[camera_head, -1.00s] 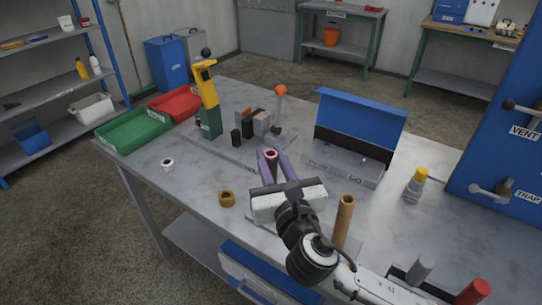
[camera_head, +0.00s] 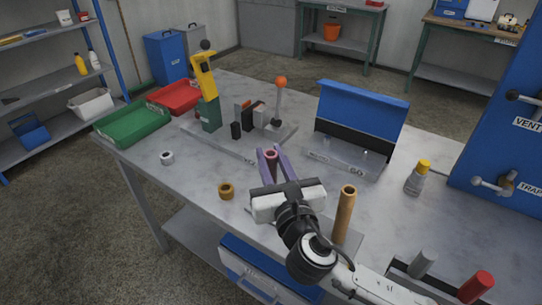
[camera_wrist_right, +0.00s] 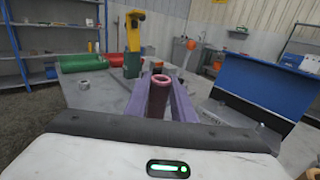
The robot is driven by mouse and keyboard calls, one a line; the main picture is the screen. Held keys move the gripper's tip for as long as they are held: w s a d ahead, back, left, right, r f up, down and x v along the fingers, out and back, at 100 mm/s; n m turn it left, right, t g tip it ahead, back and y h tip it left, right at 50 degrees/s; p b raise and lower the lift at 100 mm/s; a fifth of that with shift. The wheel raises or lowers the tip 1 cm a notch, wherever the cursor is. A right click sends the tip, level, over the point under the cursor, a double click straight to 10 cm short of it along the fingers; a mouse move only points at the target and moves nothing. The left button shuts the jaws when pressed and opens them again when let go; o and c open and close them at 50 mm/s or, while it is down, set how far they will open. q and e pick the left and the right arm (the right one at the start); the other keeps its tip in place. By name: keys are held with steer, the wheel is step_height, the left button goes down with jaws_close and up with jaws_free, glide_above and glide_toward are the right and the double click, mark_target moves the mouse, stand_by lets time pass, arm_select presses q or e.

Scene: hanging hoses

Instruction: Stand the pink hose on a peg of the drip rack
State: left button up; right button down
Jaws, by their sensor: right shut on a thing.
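The pink hose (camera_head: 271,157) is a short dull-pink tube with an open top end. It stands roughly upright between the purple fingers of my right gripper (camera_head: 271,151), which is shut on it above the table. In the right wrist view the hose (camera_wrist_right: 158,96) shows between both fingers; its lower end is hidden. A tan hose (camera_head: 344,213) stands upright right of my wrist. A grey hose (camera_head: 423,263) and a red hose (camera_head: 475,287) stand near a dark-edged holder at lower right, partly behind my arm. I cannot tell which part is the drip rack. My left gripper is out of view.
A brown ring (camera_head: 226,191) and a white ring (camera_head: 167,158) lie on the table (camera_head: 195,180). Green (camera_head: 132,125) and red (camera_head: 176,97) trays sit at far left.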

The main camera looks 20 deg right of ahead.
steer(key=shift+f, duration=0.25)
steer(key=c, duration=1.4)
jaws_free()
steer(key=shift+c, duration=0.2)
steer(key=s, duration=1)
steer(key=shift+s+a+b, duration=0.15)
steer(key=shift+a+b, duration=0.2)
steer(key=shift+b, duration=0.1)
